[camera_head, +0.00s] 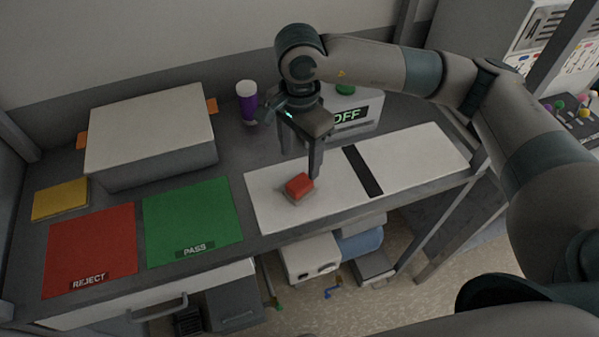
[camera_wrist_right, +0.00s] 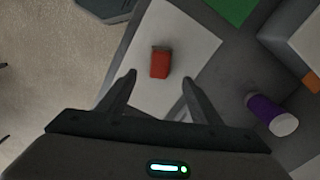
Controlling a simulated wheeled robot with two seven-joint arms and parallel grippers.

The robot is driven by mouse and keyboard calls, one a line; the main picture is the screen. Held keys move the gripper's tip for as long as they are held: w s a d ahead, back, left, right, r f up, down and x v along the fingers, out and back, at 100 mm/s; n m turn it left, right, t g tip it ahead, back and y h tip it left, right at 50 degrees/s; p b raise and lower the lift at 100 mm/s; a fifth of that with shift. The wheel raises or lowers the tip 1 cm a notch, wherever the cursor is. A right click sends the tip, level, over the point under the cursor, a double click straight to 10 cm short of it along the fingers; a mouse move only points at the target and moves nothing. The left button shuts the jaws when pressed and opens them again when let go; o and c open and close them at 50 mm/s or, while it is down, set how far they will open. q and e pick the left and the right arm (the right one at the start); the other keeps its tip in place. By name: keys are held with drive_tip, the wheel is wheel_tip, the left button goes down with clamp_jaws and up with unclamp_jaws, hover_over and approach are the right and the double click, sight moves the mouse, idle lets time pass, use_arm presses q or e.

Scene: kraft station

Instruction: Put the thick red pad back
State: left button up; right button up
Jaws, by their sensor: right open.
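The thick red pad (camera_head: 298,184) is a small red block with a greyish side or base. It rests on the left part of the white panel (camera_head: 270,212), left of the black strip. My right gripper (camera_head: 302,166) is above and just behind the pad, fingers pointing down. In the right wrist view the pad (camera_wrist_right: 160,63) lies ahead of and between the open fingertips (camera_wrist_right: 159,80), not gripped. The gap between the fingers is empty. My left gripper is not in view.
A red REJECT mat (camera_head: 90,245) and green PASS mat (camera_head: 192,215) lie left of the panel. A large grey box (camera_head: 150,125), yellow pad (camera_head: 60,199), purple cup (camera_head: 247,100) and OFF box (camera_head: 365,112) stand around. A black strip (camera_head: 362,170) crosses the panel.

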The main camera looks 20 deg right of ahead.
drive_tip(key=shift+r, duration=1.2)
